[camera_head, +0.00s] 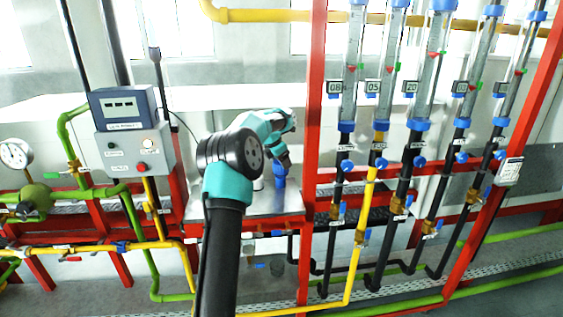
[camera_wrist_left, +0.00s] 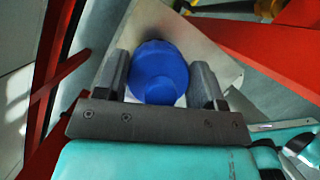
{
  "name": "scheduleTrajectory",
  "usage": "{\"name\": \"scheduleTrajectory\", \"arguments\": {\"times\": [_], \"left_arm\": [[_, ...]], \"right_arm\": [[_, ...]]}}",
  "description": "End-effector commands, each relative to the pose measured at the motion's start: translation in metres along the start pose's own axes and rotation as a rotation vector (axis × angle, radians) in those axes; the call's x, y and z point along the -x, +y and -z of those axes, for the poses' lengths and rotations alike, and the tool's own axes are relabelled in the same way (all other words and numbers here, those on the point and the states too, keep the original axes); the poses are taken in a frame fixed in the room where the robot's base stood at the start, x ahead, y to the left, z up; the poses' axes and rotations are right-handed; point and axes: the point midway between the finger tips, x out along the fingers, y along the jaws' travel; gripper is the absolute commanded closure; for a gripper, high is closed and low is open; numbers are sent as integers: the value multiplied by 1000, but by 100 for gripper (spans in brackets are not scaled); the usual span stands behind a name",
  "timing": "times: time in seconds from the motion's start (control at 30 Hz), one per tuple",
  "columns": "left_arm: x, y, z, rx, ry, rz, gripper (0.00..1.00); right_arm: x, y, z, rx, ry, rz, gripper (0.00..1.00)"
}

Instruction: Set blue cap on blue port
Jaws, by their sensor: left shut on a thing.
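My left arm comes in from the bottom of the head view and bends over a metal plate. My left gripper (camera_head: 281,163) points down over the plate's right part. It is shut on a blue cap (camera_wrist_left: 158,72), which fills the space between the two grey fingers in the left wrist view. In the head view, the blue cap (camera_head: 280,184) shows as a small upright blue shape below the gripper. I cannot make out the blue port separately, nor whether the cap touches anything beneath it. My right gripper is not in view.
The metal plate (camera_head: 228,207) lies on a red frame. A red post (camera_head: 312,130) stands just right of the gripper, with several flow tubes beyond it. A control box (camera_head: 135,150) and green and yellow pipes are at the left.

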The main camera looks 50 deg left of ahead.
Motion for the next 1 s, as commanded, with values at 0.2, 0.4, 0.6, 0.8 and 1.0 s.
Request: {"name": "scheduleTrajectory", "arguments": {"times": [0.2,0.4,0.6,0.8,1.0], "left_arm": [[0,0,0,0,0,0,61],[-3,0,1,0,0,0,61],[-6,0,3,0,0,0,61],[-10,0,4,0,0,0,61],[-14,0,6,0,0,0,61]], "right_arm": [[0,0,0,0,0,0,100],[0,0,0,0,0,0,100],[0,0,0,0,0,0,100],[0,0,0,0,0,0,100],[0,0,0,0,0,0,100]]}}
